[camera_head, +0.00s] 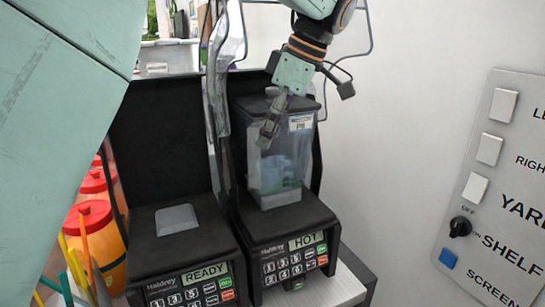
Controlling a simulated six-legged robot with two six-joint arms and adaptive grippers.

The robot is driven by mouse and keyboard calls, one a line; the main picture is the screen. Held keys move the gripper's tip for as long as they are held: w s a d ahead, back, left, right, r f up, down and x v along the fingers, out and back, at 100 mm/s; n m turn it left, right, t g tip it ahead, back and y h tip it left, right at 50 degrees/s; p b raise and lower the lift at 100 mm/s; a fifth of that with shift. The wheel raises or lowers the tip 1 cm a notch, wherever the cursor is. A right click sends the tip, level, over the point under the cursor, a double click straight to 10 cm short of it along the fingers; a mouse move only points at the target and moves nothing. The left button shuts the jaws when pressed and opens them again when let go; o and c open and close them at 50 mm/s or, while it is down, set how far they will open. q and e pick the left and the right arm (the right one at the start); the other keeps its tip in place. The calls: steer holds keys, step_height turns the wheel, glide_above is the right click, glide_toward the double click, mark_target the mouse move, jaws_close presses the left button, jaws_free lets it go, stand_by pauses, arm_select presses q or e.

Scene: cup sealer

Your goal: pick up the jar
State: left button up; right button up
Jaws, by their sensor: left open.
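The jar (285,165) is a clear, square blender-style container with a dark lid (258,103) and a white label near its top. It stands upright on the right-hand black machine (288,222), whose display reads HOT. Something bluish and green shows low inside or through it. My left gripper (306,116) comes down from the top, in front of the jar's upper part in the picture. Its jaws are spread, one finger overlapping the lid and upper wall, the other out to the right. I cannot tell whether it touches the jar. My right gripper is not in view.
A matching black machine (180,236) on the left reads READY and bears no jar. Orange red-lidded containers (100,235) stand at far left. A wall panel (500,190) with switches is on the right. Bare wall lies between the jar and panel.

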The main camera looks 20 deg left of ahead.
mark_target(260, 152)
arm_select(q)
steer(key=x, duration=0.4)
steer(key=w+x, duration=0.1)
steer(key=x, duration=0.2)
steer(key=shift+a+r+p, duration=0.15)
steer(key=shift+a+p, duration=0.2)
steer(key=shift+s+f, duration=0.25)
steer(key=shift+f, duration=0.1)
steer(key=shift+d+f, duration=0.15)
steer(key=shift+f, duration=0.3)
steer(key=shift+w+a+f, duration=0.15)
steer(key=shift+w+a, duration=0.15)
steer(key=shift+a, duration=0.05)
steer(key=shift+c, duration=1.2)
steer(key=shift+s, duration=0.15)
steer(key=c, duration=0.3)
steer(key=shift+s+d+r, duration=0.2)
steer(key=shift+d+r, duration=0.05)
steer(key=shift+d, duration=0.05)
steer(key=c, duration=0.3)
steer(key=shift+w, duration=0.1)
jaws_close()
steer(key=shift+a+f, duration=0.1)
steer(key=shift+w, duration=0.1)
